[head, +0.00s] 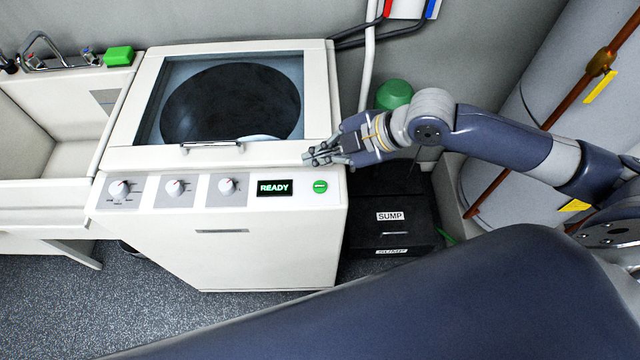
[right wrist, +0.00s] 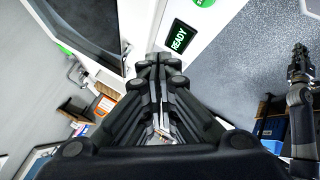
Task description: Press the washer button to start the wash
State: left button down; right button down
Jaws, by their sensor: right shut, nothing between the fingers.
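The white washer (head: 225,252) stands against the wall with its lid (head: 150,100) down. Its green round button (head: 320,186) is at the right end of the front panel, beside a display (head: 274,188) that reads READY. My right gripper (head: 308,157) is shut and empty, by the top front edge at the right, a little above the button in the picture and apart from it. The right wrist view shows its closed fingers (right wrist: 158,62), the display (right wrist: 180,37) and part of the button (right wrist: 204,2) at the top edge. My left gripper (right wrist: 299,62) appears small at right there; its jaws are unclear.
Three knobs (head: 174,187) sit left of the display. A white sink (head: 50,182) adjoins the washer on the left, with a green block (head: 118,56) on its back ledge. A black sump box (head: 392,228) stands right of the washer. A large tank (head: 555,120) is at right.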

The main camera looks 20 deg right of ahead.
jog(key=b, duration=0.7)
send_over(320, 189)
notch_tip(320, 189, down, 7)
jog(key=shift+r, duration=0.1)
jog(key=shift+f+b, duration=0.3)
jog(key=shift+f, duration=0.6)
jog(key=shift+f, duration=0.15)
jog(key=shift+f, duration=0.25)
jog(key=shift+f, duration=0.45)
dwell(0.6)
jog(key=shift+r, duration=0.1)
jog(key=shift+r+p, duration=0.75)
jog(key=shift+p, duration=0.1)
